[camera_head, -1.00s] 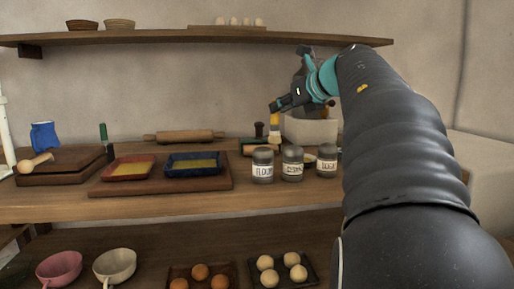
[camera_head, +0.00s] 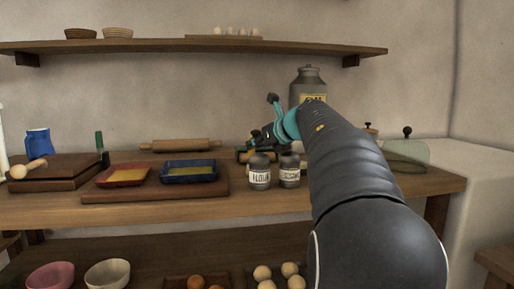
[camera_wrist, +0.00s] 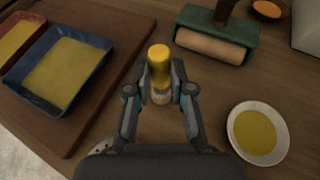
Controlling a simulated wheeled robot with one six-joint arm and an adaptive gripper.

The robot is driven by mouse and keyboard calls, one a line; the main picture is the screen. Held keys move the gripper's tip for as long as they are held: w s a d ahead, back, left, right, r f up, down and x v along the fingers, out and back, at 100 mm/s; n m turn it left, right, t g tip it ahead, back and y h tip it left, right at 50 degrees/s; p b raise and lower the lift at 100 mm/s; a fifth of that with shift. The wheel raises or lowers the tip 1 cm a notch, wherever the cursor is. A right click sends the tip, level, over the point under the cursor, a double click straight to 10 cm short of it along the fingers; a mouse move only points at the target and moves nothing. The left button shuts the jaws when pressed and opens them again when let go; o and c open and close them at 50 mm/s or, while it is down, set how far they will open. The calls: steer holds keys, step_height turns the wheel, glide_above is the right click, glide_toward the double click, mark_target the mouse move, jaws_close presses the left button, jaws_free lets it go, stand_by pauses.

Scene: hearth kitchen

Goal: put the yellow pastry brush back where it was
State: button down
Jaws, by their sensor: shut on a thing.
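The yellow pastry brush (camera_wrist: 159,62) is upright between my fingers in the wrist view, yellow handle on top and a pale lower end beneath. My gripper (camera_wrist: 160,88) is shut on it. In the head view my gripper (camera_head: 256,142) is low over the back of the counter, behind the flour jar, and the brush is hard to make out there. Whether the brush touches the counter is unclear. The blue tray (camera_wrist: 92,43) and red tray (camera_wrist: 4,50), both with yellow contents, lie on a wooden board (camera_wrist: 128,37) left of the brush.
A green-framed roller (camera_wrist: 217,43) lies just beyond the brush. A white bowl with yellow contents (camera_wrist: 234,119) is to the right. The flour jar (camera_head: 260,172) and another jar (camera_head: 290,170) stand in front. A rolling pin (camera_head: 180,145) lies at the back.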

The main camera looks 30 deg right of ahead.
steer(key=c, duration=1)
jaws_free()
steer(key=v, duration=1.2)
steer(key=shift+r+p, duration=0.1)
steer(key=shift+p, duration=0.2)
steer(key=shift+a, duration=0.1)
